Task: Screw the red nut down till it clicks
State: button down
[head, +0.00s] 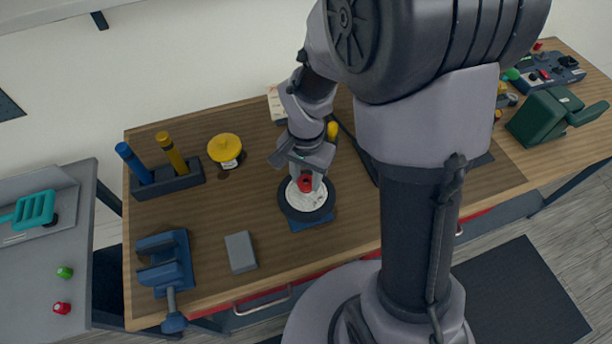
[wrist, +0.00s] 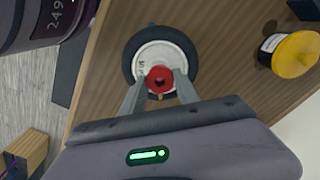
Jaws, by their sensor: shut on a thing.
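The red nut (head: 305,184) sits at the centre of a wheel (head: 291,211) with a pale hub and a dark tyre. The nut also shows in the wrist view (wrist: 160,79), with a dark hole in its middle. My gripper (head: 305,182) points down at the hub, and its two fingers (wrist: 160,82) are shut on the nut from either side. The wheel lies flat on a blue base (head: 312,223) on the wooden bench. How far down the nut sits is hidden by the fingers and the viewing angle.
A grey block (head: 241,252) and a blue vise (head: 165,262) stand left of the wheel. A yellow-lidded jar (head: 225,149) and a holder (head: 167,181) with blue and yellow tubes stand behind left. A green machine (head: 545,117) is far right. Bare bench lies between the wheel and the jar.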

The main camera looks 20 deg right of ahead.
jog(key=m+b, duration=0.2)
jog(key=m, duration=0.3)
jog(key=shift+f+b, duration=0.1)
jog(key=shift+b, duration=0.25)
jog(key=m+b, duration=0.3)
jog(key=m, duration=0.2)
jog(key=shift+m, duration=0.4)
jog(key=m+b, duration=0.2)
jog(key=m, duration=0.3)
jog(key=shift+m+b, duration=0.3)
jog(key=shift+b, duration=0.1)
jog(key=m+b, duration=0.2)
jog(key=m, duration=0.2)
jog(key=shift+m+b, duration=0.3)
jog(key=shift+m, duration=0.3)
jog(key=c, duration=0.8)
grip_release()
jog(key=shift+c, duration=0.2)
